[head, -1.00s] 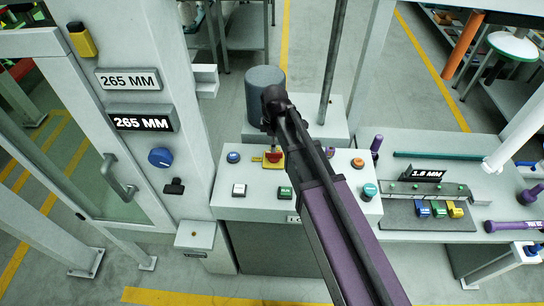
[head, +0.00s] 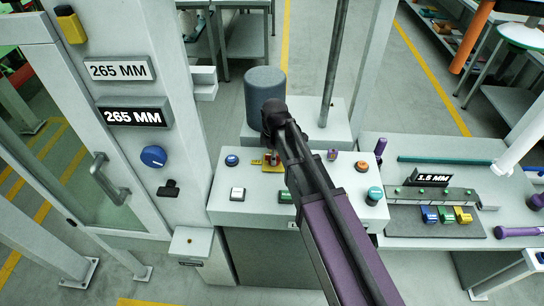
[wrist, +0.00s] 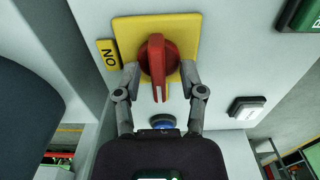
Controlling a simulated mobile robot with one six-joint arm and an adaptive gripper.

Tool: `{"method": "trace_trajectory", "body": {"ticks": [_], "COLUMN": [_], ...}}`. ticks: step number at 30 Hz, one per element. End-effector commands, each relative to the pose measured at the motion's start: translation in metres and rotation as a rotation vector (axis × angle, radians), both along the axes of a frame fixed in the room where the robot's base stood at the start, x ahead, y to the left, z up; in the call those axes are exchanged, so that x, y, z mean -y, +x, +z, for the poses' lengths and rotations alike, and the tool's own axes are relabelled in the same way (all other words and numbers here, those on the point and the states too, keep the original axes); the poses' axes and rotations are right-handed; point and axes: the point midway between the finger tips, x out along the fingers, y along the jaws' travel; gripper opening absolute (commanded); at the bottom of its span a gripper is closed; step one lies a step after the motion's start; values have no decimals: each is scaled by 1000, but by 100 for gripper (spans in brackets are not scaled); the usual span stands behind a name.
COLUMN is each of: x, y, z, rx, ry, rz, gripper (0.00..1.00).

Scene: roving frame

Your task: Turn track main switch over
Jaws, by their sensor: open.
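The main switch is a red rotary handle (wrist: 157,58) on a yellow plate (wrist: 185,30) in the wrist view. An "ON" label (wrist: 107,54) sits beside the plate. The handle's long axis runs roughly along my gripper's direction. My gripper (wrist: 159,74) is open, with one finger on each side of the red handle. I cannot tell whether either finger touches it. In the head view the yellow plate (head: 272,168) is on the sloped console, and my arm and gripper (head: 272,157) partly hide the switch.
The console also bears a blue button (head: 232,160), a white button (head: 237,194), an orange button (head: 361,166) and a teal knob (head: 375,193). A grey cylinder (head: 265,92) stands behind. A column with a blue knob (head: 153,156) is at left.

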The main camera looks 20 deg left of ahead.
Motion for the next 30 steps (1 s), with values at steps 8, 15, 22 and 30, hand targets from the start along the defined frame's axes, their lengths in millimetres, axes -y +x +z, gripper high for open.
{"method": "trace_trajectory", "body": {"ticks": [8,15,22,30], "x": [0,0,0,3], "y": [0,0,0,-1], "z": [0,0,0,0], "rx": [0,-1,-2,-2], "ry": [0,0,1,-3], "rz": [0,0,-8,-81], "gripper": [34,0,0,0]}}
